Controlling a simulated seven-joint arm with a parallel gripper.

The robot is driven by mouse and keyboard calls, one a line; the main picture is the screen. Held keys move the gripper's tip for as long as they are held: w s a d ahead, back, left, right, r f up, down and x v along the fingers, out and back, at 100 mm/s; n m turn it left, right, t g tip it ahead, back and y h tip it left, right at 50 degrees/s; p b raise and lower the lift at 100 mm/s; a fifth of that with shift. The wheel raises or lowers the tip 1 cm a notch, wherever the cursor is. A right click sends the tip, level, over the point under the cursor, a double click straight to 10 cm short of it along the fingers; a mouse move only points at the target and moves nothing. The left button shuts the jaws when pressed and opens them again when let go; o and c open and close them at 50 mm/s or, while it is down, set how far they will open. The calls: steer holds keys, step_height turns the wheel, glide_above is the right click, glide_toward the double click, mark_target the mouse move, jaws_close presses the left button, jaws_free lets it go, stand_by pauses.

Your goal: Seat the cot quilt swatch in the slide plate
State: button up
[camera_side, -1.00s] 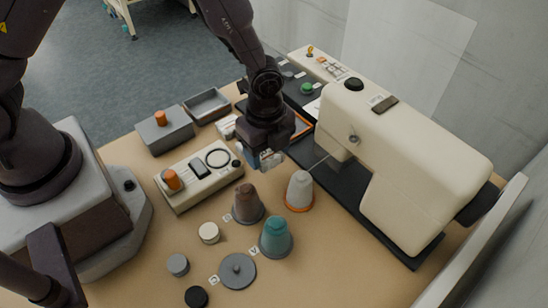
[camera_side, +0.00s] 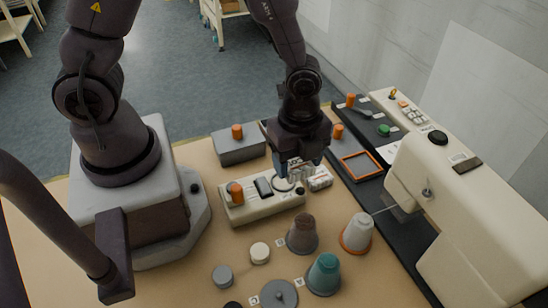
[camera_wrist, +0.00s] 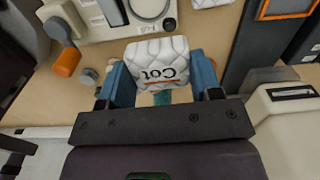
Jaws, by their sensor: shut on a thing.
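My gripper (camera_side: 300,168) is shut on the cot quilt swatch (camera_wrist: 158,60). The swatch is a white quilted block lettered "Cot", which reads upside down in the wrist view, with an orange line beside the word. A blue finger of my gripper grips it on each side. In the side view my gripper is above the right end of the beige device, and the swatch is mostly hidden by the fingers. The slide plate's orange-rimmed frame (camera_side: 348,171) lies to the right of my gripper, apart from it. Its inside looks empty. Its rim also shows in the wrist view (camera_wrist: 288,16).
Another white block (camera_side: 320,179) lies beside the beige device (camera_side: 262,205). The cream sewing machine (camera_side: 455,200) stands at right. Brown (camera_side: 302,236), white (camera_side: 357,233) and teal (camera_side: 323,275) cones stand in front. A grey box (camera_side: 238,149) is behind.

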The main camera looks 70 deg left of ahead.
steer(key=w+f, duration=0.1)
steer(key=w, duration=0.3)
steer(key=w+a+f, duration=0.1)
steer(key=w, duration=0.8)
steer(key=shift+a+f, duration=0.15)
steer(key=shift+f, duration=0.25)
steer(key=w, duration=0.3)
steer(key=w+r, duration=0.1)
steer(key=shift+w+a, duration=0.3)
steer(key=shift+a, duration=0.05)
steer(key=shift+w+r, duration=0.25)
steer(key=shift+r, duration=0.05)
steer(key=shift+s+f, duration=0.1)
steer(key=shift+s, duration=0.05)
glide_above(361, 165)
steer(key=shift+s+d+f, duration=0.1)
steer(key=shift+f, duration=2.15)
steer(key=shift+f, duration=0.15)
steer(key=shift+f, duration=0.35)
steer(key=shift+f, duration=0.4)
